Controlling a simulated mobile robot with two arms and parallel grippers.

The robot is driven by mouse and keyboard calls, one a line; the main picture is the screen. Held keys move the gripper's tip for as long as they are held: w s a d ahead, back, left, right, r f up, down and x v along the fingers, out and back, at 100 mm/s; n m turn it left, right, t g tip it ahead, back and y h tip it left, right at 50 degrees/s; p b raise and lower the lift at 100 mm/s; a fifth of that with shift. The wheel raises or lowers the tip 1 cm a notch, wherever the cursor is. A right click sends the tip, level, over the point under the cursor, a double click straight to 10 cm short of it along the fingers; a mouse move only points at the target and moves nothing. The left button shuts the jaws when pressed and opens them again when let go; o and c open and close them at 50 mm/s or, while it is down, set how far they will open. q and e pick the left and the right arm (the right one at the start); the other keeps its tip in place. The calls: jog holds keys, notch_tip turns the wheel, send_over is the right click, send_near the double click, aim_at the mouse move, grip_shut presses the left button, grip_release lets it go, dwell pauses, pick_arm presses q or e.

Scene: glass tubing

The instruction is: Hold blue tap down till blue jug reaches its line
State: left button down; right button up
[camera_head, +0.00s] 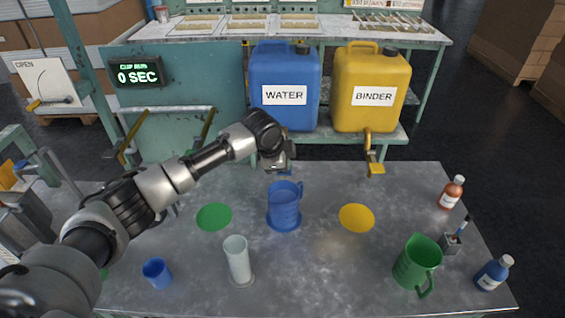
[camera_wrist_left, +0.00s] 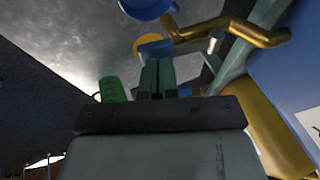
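The blue jug (camera_head: 284,210) stands upright on the table, below the blue container (camera_head: 301,68) marked WATER. Its line and its fill level cannot be made out. My left gripper (camera_head: 280,166) is just above and behind the jug, in front of the blue container's lower edge. It covers the blue tap in the head view. In the left wrist view the fingers (camera_wrist_left: 157,76) look shut together with nothing between them. A bent brass pipe (camera_wrist_left: 235,33) passes near them. Whether the gripper touches the tap cannot be told. My right gripper is not in view.
A yellow BINDER container (camera_head: 371,62) with a brass tap (camera_head: 367,147) stands to the right. A display (camera_head: 138,73) reads 0 SEC. Green (camera_head: 214,217) and yellow (camera_head: 357,217) discs flank the jug. A clear cylinder (camera_head: 238,260), small blue cup (camera_head: 157,273) and green jug (camera_head: 417,262) stand in front.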

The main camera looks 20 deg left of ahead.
pick_arm(q)
notch_tip(320, 180, up, 4)
jog(key=p, duration=0.4)
jog(key=shift+s+r+p, duration=0.1)
jog(key=shift+s+p, duration=0.05)
jog(key=shift+p, duration=0.25)
jog(key=shift+s+r, duration=0.1)
jog(key=shift+r, duration=0.15)
jog(key=w+b+v, duration=0.1)
jog(key=b+v, duration=0.2)
jog(key=v, duration=0.6)
jog(key=shift+w+a+r+b, duration=0.3)
jog(key=shift+r, duration=0.05)
